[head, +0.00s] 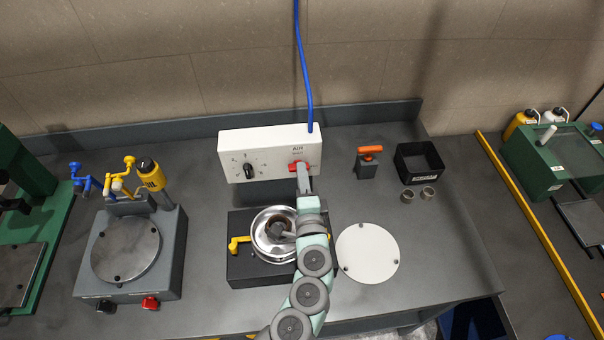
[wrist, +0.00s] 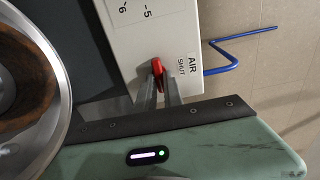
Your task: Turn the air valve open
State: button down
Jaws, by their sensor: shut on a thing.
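The air valve handle (head: 297,166) is red and sits on the right part of the white control box front, below the AIR label. It also shows in the wrist view (wrist: 157,68), beside the printed words AIR and SHUT. My gripper (head: 303,172) reaches up to the box from below, and its two fingers (wrist: 159,84) are closed on the red handle, one on each side. The fingertips partly cover the handle. The white box (head: 236,148) has a black dial knob (head: 248,171) and a blue hose (head: 305,75) rising from its top right.
Below the box, a dark base holds a round metal bowl (head: 261,243), close left of my arm. A white disc (head: 368,268) lies to the right. A grey press (head: 165,262) stands left.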

dwell(0.4)
jog(key=c, duration=1.5)
grip_release()
jog(key=shift+o, duration=0.2)
jog(key=s+d, duration=0.1)
jog(key=s, duration=0.9)
jog(key=shift+s, duration=0.4)
jog(key=shift+d, duration=0.1)
